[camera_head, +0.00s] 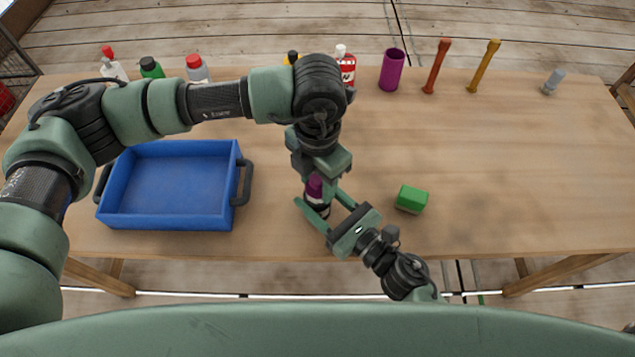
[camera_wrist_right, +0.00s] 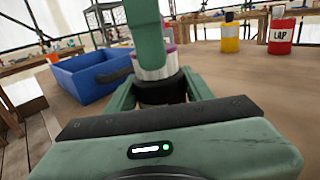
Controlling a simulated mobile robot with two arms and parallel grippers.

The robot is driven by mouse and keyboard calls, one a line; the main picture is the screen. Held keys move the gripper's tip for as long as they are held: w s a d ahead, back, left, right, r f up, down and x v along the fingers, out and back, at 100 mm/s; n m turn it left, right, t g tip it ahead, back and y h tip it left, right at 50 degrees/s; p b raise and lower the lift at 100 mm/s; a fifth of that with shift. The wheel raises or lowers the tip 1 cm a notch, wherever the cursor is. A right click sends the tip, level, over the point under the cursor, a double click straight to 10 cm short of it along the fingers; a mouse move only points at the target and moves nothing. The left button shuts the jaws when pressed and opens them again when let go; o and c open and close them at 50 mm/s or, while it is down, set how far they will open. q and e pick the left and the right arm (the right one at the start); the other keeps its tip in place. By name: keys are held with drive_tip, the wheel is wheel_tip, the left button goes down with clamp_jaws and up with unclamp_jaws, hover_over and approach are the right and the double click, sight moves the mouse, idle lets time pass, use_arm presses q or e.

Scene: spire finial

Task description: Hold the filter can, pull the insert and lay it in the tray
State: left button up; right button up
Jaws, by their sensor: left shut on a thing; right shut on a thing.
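The filter can (camera_head: 318,211) stands upright near the table's front edge, dark at its base. In the right wrist view the can (camera_wrist_right: 160,90) is black, with a white ribbed part above it. The insert (camera_head: 314,188) shows a purple top at the can's mouth; how deep it sits is hidden. My left gripper (camera_head: 316,183) reaches down from above and is shut on the insert. My right gripper (camera_head: 320,208) comes from the lower right and is shut around the can. The blue tray (camera_head: 170,185) lies empty to the left; it also shows in the right wrist view (camera_wrist_right: 90,73).
A green block (camera_head: 411,199) lies right of the right gripper. Several bottles, a purple cup (camera_head: 392,70), a red peg (camera_head: 436,66), a yellow peg (camera_head: 483,66) and a grey piece (camera_head: 553,82) stand along the back. The table's right half is mostly clear.

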sight(318, 179)
use_arm(q)
wheel_tip(318, 179, up, 13)
idle(0.8)
use_arm(e)
drive_tip(key=o, duration=1.5)
drive_tip(key=shift+o, duration=0.2)
drive_tip(key=v, duration=1.2)
use_arm(q)
drive_tip(key=shift+d, duration=0.1)
use_arm(e)
drive_tip(key=shift+s, duration=0.1)
